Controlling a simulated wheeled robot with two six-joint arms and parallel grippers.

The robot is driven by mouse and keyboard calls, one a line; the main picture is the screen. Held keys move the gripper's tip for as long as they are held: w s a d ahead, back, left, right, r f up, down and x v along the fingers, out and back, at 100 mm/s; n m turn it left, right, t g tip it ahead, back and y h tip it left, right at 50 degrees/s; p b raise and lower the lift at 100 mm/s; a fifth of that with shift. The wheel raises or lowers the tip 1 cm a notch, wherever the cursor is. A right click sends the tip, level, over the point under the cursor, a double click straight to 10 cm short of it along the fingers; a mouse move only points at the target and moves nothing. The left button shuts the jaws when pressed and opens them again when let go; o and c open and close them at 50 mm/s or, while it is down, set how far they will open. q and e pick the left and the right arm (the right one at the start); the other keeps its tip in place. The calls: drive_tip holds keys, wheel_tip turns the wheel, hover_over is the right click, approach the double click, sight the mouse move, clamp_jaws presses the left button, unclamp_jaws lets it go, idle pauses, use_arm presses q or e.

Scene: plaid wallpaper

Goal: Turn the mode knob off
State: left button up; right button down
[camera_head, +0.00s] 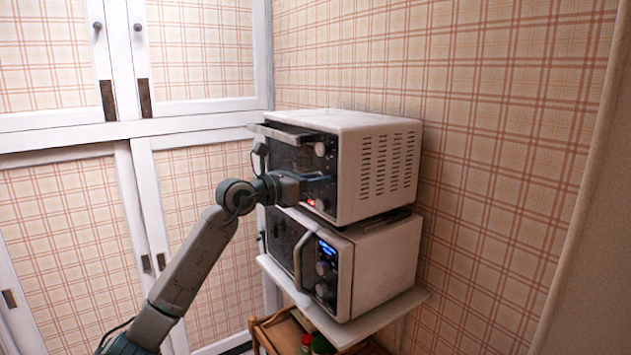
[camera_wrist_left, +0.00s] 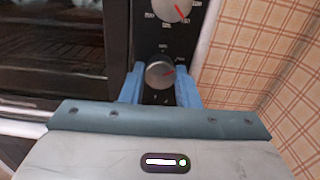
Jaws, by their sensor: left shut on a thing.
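The upper white oven (camera_head: 375,165) has a dark control panel with a knob (camera_head: 320,149) near its top, which also shows in the wrist view (camera_wrist_left: 172,10). My left gripper (camera_head: 318,180) is at the panel below that knob. In the wrist view its blue fingers (camera_wrist_left: 160,88) are shut on a lower round silver knob, the mode knob (camera_wrist_left: 160,73). My right gripper is not in view.
A red light (camera_head: 311,202) glows low on the panel. The oven's handle (camera_head: 285,132) juts out at the front. A white microwave (camera_head: 385,265) stands below, on a white shelf (camera_head: 410,298). Plaid walls and white cabinets (camera_head: 200,105) stand close behind.

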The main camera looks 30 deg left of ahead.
use_arm(q)
drive_tip(key=n+p, duration=0.1)
drive_tip(key=n, duration=0.9)
drive_tip(key=shift+r+n, duration=0.1)
drive_tip(key=shift+n, duration=0.2)
idle(0.4)
drive_tip(key=o, duration=1)
drive_tip(key=shift+c, duration=0.2)
drive_tip(key=shift+s, duration=0.1)
drive_tip(key=b+v, duration=0.9)
drive_tip(key=v, duration=0.1)
drive_tip(key=shift+s, duration=0.35)
